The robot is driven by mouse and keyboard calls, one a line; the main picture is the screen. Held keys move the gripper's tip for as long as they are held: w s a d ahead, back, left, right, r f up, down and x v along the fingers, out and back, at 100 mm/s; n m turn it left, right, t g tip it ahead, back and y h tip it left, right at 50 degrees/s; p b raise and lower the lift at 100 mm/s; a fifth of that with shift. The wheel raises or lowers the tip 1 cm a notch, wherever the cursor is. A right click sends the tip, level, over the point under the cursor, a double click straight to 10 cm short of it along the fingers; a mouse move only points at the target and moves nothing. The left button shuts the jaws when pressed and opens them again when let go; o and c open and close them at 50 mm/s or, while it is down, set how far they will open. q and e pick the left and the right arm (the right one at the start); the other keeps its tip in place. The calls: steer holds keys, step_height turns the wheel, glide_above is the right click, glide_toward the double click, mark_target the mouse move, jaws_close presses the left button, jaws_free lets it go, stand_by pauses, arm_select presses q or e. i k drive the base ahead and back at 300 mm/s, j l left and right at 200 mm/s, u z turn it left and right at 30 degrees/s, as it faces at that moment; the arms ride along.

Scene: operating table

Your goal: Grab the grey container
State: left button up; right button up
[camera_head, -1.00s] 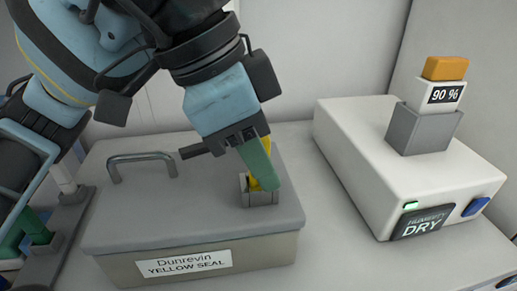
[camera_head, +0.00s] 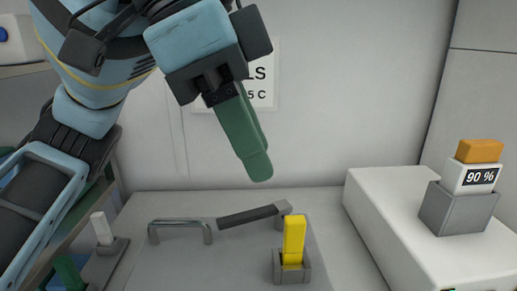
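The grey lidded box (camera_head: 190,262) stands below the middle of the head view; its front side and label are out of frame. Its lid has a metal handle (camera_head: 180,223), a dark bar (camera_head: 248,216) and a small grey socket (camera_head: 292,270) with a yellow block (camera_head: 294,237) upright in it. A smaller grey holder (camera_head: 455,212), open on top, sits on the white machine at the right. My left gripper (camera_head: 257,172) hangs above the lid, apart from the yellow block. Its green fingers overlap, so their gap is hidden. My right gripper is out of view.
The white machine (camera_head: 385,225) stands right of the box. A white block reading 90 % (camera_head: 473,178) with an orange top (camera_head: 479,151) sits in the grey holder. At lower left, white (camera_head: 102,228) and green (camera_head: 68,272) pieces stand in a dark rack. A wall is behind.

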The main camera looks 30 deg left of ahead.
mark_target(177, 254)
steer(key=k+l, duration=0.85)
